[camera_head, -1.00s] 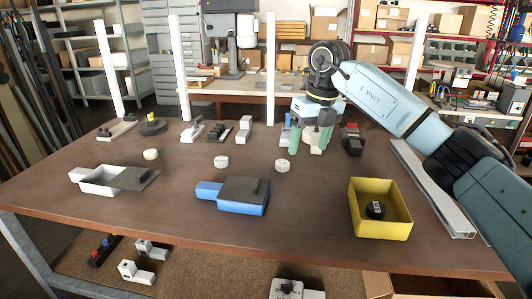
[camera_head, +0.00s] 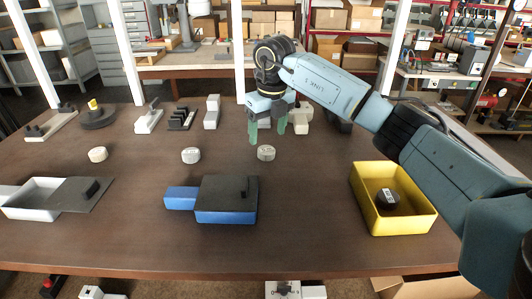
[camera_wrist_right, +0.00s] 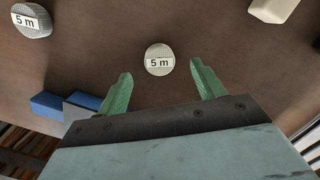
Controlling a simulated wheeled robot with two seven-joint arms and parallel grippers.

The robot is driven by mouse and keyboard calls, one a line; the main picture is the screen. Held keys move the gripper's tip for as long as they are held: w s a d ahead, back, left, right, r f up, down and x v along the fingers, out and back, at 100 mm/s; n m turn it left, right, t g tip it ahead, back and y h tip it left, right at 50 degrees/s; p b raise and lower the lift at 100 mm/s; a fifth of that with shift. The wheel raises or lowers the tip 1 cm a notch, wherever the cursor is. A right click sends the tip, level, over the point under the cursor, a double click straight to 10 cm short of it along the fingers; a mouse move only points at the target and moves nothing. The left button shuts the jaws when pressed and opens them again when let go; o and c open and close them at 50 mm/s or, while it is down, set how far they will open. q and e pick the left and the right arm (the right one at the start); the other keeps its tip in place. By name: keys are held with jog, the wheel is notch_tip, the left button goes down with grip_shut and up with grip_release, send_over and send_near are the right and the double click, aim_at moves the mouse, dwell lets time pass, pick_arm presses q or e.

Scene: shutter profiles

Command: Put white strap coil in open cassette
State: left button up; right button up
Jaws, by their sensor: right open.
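Three white strap coils stand in a row: one at left (camera_head: 97,154), one in the middle (camera_head: 191,155) and one at right (camera_head: 266,153). My right gripper (camera_head: 267,134) is open and empty, its green fingers pointing down at the right coil. In the wrist view that coil (camera_wrist_right: 159,59), labelled "5 m", lies just beyond and between the open fingertips (camera_wrist_right: 161,74), apart from both. A white cassette (camera_head: 30,205) at left has its dark lid (camera_head: 80,193) slid right, showing an open tray. A blue cassette (camera_head: 225,216) is covered by a dark lid. My left gripper is out of view.
Several grey and dark fittings line the back of the table, including a dark disc with a yellow knob (camera_head: 97,115). Brown tabletop (camera_head: 130,235) between coils and cassettes is clear.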

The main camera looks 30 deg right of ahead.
aim_at(267, 150)
notch_tip(267, 150, down, 5)
jog(key=shift+w+a+f, duration=0.1)
jog(key=shift+a, duration=0.05)
jog(key=c, duration=1.1)
